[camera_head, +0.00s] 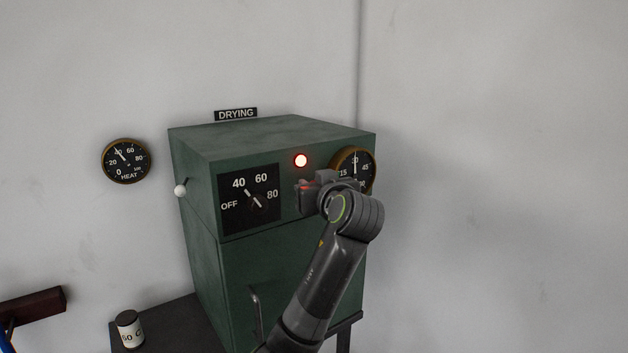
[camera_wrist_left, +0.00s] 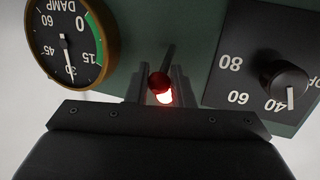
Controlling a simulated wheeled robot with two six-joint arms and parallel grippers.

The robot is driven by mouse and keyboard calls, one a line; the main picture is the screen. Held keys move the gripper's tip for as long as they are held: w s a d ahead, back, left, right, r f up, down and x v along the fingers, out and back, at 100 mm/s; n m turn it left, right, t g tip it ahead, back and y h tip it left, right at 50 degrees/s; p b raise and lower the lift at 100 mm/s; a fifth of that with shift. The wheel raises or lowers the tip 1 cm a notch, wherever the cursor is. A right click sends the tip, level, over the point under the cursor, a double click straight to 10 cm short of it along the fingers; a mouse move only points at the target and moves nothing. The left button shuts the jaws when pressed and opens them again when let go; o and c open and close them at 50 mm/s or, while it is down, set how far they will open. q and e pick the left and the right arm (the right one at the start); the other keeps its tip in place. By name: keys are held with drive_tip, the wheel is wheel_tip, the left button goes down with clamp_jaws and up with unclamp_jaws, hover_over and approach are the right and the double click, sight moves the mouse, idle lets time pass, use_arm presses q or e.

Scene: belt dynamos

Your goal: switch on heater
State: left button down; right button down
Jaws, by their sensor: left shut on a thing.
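The heater is a green cabinet (camera_head: 285,285) under a DRYING sign (camera_head: 235,114). Its front has a selector knob (camera_head: 258,203), also in the left wrist view (camera_wrist_left: 277,82), with its white mark toward 40. My left gripper (camera_head: 307,188) is at the front just below the lamp. In the upside-down wrist view its fingers (camera_wrist_left: 157,88) are shut on a red-tipped lever (camera_wrist_left: 159,80). The gripper hides this lever in the head view. My right gripper is out of view.
A DAMP gauge (camera_head: 358,165) sits right of my gripper, partly hidden by it. A HEAT gauge (camera_head: 126,161) on the wall reads about 40. A white ball knob (camera_head: 180,190) sticks out at the cabinet's left. A small can (camera_head: 130,329) stands on the dark table.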

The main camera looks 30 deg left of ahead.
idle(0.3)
use_arm(q)
drive_tip(key=c, duration=1.3)
unclamp_jaws()
drive_tip(key=shift+s+d, duration=0.1)
drive_tip(key=shift+d, duration=0.1)
drive_tip(key=b+v, duration=0.7)
drive_tip(key=v, duration=1)
drive_tip(key=shift+r, duration=0.15)
